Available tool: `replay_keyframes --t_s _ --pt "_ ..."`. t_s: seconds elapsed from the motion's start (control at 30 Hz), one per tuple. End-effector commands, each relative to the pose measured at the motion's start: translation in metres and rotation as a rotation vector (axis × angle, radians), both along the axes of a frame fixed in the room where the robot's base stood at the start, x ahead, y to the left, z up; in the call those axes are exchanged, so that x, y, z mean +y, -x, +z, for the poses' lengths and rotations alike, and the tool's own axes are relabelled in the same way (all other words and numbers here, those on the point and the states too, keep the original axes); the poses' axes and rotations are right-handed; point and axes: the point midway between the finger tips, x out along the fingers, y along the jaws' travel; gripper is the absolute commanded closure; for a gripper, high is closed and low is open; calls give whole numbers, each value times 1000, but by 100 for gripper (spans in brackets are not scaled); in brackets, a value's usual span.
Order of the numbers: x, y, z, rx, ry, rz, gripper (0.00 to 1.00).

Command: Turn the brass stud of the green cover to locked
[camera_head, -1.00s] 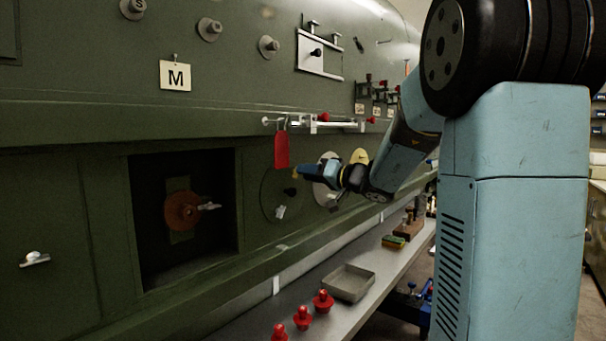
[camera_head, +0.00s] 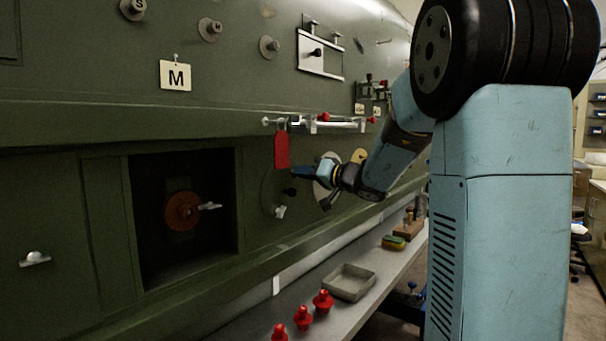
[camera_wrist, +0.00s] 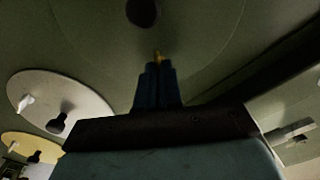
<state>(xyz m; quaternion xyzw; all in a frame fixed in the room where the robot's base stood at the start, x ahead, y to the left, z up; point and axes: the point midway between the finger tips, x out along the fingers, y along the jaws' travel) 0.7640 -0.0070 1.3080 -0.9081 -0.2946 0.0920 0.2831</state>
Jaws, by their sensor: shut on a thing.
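The green cover (camera_head: 268,187) is a round disc almost the same green as the fuselage wall. It has a black knob (camera_head: 290,191) and a small silvery fitting (camera_head: 280,211). In the wrist view the cover (camera_wrist: 205,40) fills the top, with the dark knob (camera_wrist: 142,12) at the upper edge. The brass stud (camera_wrist: 157,54) shows as a small yellow tip between my fingertips. My gripper (camera_wrist: 158,66) is shut on it, fingers close together. In the head view my gripper (camera_head: 293,171) reaches the cover's upper right; the stud is hidden there.
A white disc (camera_wrist: 75,100) and a yellow disc (camera_wrist: 22,146) sit beside the green cover. A red tag (camera_head: 281,150) hangs just above my gripper. Below, a shelf holds a grey tray (camera_head: 349,282) and red knobs (camera_head: 323,301). An open bay (camera_head: 160,240) lies left.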

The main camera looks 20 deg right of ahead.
Motion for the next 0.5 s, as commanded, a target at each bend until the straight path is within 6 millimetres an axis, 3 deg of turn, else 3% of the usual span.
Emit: replay_keyframes --t_s 0.5 --pt "-2 0 0 40 -54 -2 100"
